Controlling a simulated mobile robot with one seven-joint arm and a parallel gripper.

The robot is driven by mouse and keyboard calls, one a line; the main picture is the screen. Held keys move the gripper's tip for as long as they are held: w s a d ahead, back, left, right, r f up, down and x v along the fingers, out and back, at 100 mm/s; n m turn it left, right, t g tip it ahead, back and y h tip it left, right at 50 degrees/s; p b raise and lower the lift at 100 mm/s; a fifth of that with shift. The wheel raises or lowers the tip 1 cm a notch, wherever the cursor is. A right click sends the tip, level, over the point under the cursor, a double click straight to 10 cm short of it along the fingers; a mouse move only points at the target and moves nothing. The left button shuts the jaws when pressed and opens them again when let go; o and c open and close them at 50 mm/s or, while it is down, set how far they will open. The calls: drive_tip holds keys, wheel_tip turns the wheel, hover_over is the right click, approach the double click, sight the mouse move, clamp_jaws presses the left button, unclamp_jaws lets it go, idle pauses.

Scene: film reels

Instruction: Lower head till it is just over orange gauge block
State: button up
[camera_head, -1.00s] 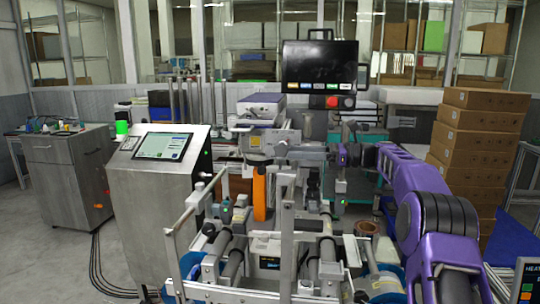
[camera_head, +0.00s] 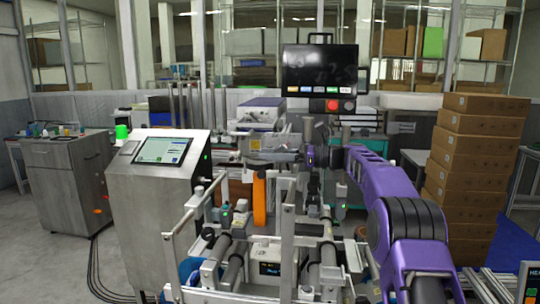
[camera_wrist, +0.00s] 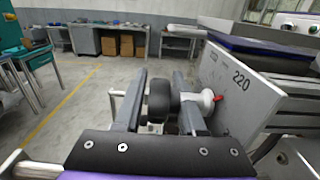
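The orange gauge block (camera_head: 259,199) stands upright below the machine's head (camera_head: 262,112), a white box with a dark blue top. A grey carriage shows under the head. How wide the gap above the block is cannot be made out. My gripper (camera_head: 297,157) is at the right side of the carriage. In the wrist view, its two grey fingers (camera_wrist: 159,100) stand apart, one on each side of a black round knob (camera_wrist: 158,96). A white hub (camera_wrist: 198,101) with a red pointer joins the knob on the right. Whether the fingers press on the knob is unclear.
A plate marked 220 (camera_wrist: 234,84) stands close on the right in the wrist view. A black display panel (camera_head: 320,71) hangs above. A steel console (camera_head: 160,200) is at left, and stacked cartons (camera_head: 478,160) are at right. Rollers and a metal frame fill the foreground.

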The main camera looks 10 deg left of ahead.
drive_tip(key=shift+f, duration=0.15)
clamp_jaws()
